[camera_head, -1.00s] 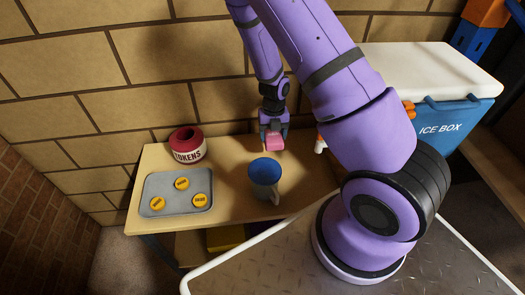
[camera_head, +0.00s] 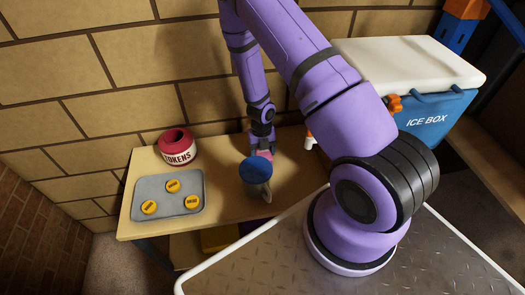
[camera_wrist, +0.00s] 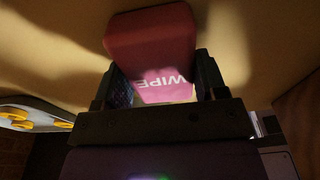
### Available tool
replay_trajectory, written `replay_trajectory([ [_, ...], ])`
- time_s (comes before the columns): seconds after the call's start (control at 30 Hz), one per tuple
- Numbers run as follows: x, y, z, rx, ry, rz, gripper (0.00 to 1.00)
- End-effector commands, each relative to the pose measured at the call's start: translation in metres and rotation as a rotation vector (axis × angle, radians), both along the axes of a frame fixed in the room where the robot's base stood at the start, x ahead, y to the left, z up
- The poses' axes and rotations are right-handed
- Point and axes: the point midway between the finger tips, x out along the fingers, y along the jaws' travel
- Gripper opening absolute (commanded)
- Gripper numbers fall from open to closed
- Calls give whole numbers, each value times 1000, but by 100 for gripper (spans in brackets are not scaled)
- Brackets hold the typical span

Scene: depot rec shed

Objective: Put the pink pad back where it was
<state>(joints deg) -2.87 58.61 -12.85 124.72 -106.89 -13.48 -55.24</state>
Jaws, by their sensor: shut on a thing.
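The pink pad (camera_wrist: 150,42) is a small block with the word WIPE on it. It sits between the two fingers of my gripper (camera_wrist: 160,85) in the wrist view, and the gripper is shut on it. In the head view my gripper (camera_head: 262,146) is over the back of the wooden table (camera_head: 220,150), behind the mug. Only a sliver of the pad (camera_head: 267,153) shows there, the mug's rim hiding the rest. I cannot tell whether the pad touches the table.
A mug with a blue inside (camera_head: 255,169) stands just in front of my gripper. A grey tray (camera_head: 160,208) with three yellow tokens and a red TOKENS pot (camera_head: 177,147) are to the left. An orange-and-white item (camera_head: 310,140) and an ice box (camera_head: 430,118) are to the right.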

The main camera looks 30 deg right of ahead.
Motion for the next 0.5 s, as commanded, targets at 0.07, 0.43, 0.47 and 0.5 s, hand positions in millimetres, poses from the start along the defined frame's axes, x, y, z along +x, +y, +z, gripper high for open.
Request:
replay_trajectory([
  [0.07,0,0,0,0,0,0,46],
  [0.43,0,0,-1,0,0,0,91],
  [0.47,0,0,-1,0,1,0,91],
  [0.5,0,0,-1,0,0,0,91],
])
